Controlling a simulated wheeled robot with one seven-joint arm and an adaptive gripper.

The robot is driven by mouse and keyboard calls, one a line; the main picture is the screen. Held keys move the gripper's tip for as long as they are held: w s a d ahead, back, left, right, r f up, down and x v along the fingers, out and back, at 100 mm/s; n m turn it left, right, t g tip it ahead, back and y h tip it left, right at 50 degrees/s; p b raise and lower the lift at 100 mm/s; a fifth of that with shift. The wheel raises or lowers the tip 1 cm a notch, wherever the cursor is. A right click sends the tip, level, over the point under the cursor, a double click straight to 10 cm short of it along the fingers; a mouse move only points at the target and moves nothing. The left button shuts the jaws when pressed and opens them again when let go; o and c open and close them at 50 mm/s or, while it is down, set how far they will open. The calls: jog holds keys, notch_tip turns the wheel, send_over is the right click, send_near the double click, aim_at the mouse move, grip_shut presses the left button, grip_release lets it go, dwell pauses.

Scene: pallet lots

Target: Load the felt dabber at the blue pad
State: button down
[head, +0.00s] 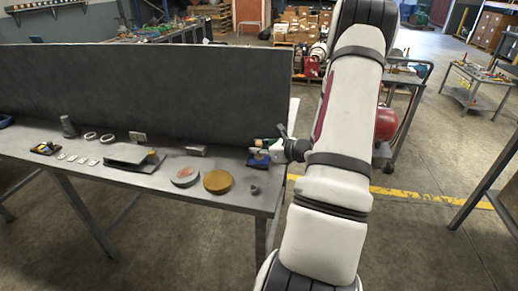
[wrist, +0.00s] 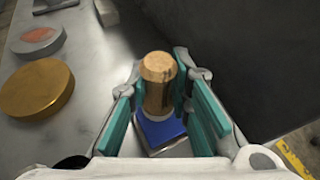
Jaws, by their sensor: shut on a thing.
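The felt dabber (wrist: 160,84) has a turned wooden handle and a pale felt end. It stands about upright between the teal-padded fingers of my gripper (wrist: 160,66), which is shut on it. The blue pad (wrist: 160,131) lies in a grey holder directly under the felt end; I cannot tell whether felt and pad touch. In the head view, my gripper (head: 271,148) reaches in from the right over the blue pad (head: 258,161) at the bench's right end. The fingers partly hide the dabber there.
A gold disc (head: 218,181) and a grey disc with an orange patch (head: 184,177) lie left of the pad. A small dark cylinder (head: 254,190) stands near the front edge. A tall dark panel (head: 150,90) closes the bench's back. Plates, rings and tiles lie farther left.

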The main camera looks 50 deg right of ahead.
aim_at(259, 142)
jog(key=shift+f+b, duration=0.65)
dwell(2.0)
jog(key=shift+r+p, duration=1.8)
jog(key=shift+r, duration=1.85)
